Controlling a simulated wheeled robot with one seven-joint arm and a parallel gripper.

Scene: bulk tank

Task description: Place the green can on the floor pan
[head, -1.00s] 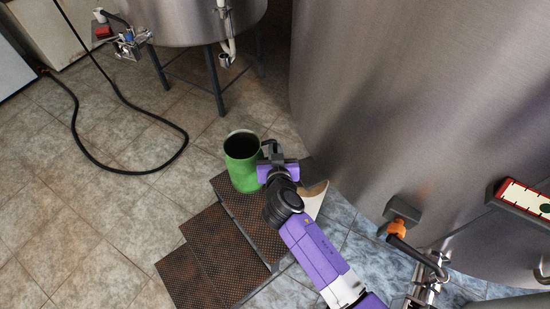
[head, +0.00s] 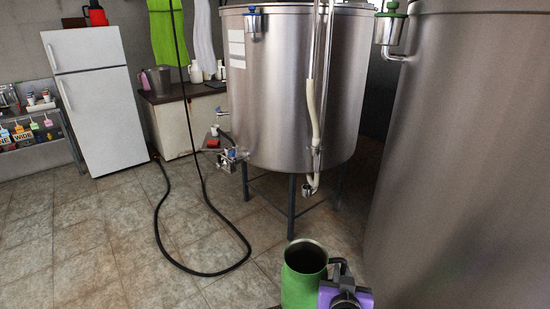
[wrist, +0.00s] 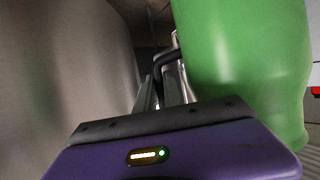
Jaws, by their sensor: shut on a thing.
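The green can (head: 303,283) is a tall, open-topped vessel with a dark inside and a dark side handle. It stands upright at the bottom edge of the head view, its base cut off. My purple gripper (head: 342,280) is at its right side, shut on the handle. In the wrist view my gripper's fingers (wrist: 163,88) close around the dark handle, and the can's green wall (wrist: 245,60) fills the right side. I cannot make out a floor pan in the current views.
A large steel tank (head: 455,160) stands close on the right. Another tank (head: 290,100) stands on legs behind the can. A black hose (head: 165,245) loops over the tiled floor (head: 70,250), which is otherwise open at left. A white fridge (head: 98,105) stands at the back.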

